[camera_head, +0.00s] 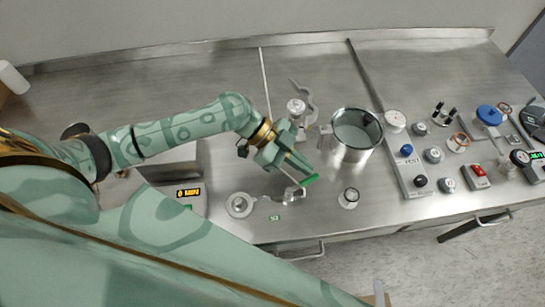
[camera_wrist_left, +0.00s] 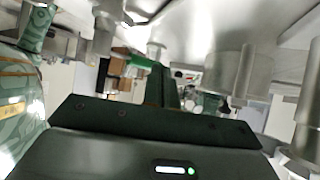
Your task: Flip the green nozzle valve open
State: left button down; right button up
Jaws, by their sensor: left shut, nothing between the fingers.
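The green nozzle valve (camera_head: 309,181) shows as a small bright green lever at the end of a metal nozzle, low in the middle of the bench. The nozzle's pipe runs left to a round metal flange (camera_head: 240,205). My left gripper (camera_head: 304,172) is shut and empty, with its fingertips right at the green lever. I cannot tell whether they touch it. The fingers partly hide the nozzle. In the left wrist view a bright green piece (camera_wrist_left: 140,62) shows beyond the dark gripper body. My right gripper is not in view.
A large open metal pot (camera_head: 356,131) stands just right of the gripper. A metal fitting with a curved handle (camera_head: 298,106) is behind it. A small metal cup (camera_head: 349,197) stands to the right. A box with an orange display (camera_head: 188,192) is left. Knobs and switches (camera_head: 420,181) crowd the right side.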

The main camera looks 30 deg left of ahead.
pick_arm(q)
jog(key=shift+d, duration=0.5)
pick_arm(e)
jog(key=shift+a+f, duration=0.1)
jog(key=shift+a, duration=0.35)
pick_arm(q)
jog(key=shift+s+a, duration=0.1)
jog(key=shift+s, duration=0.05)
jog(key=shift+s+a, duration=0.3)
jog(key=shift+s, duration=0.35)
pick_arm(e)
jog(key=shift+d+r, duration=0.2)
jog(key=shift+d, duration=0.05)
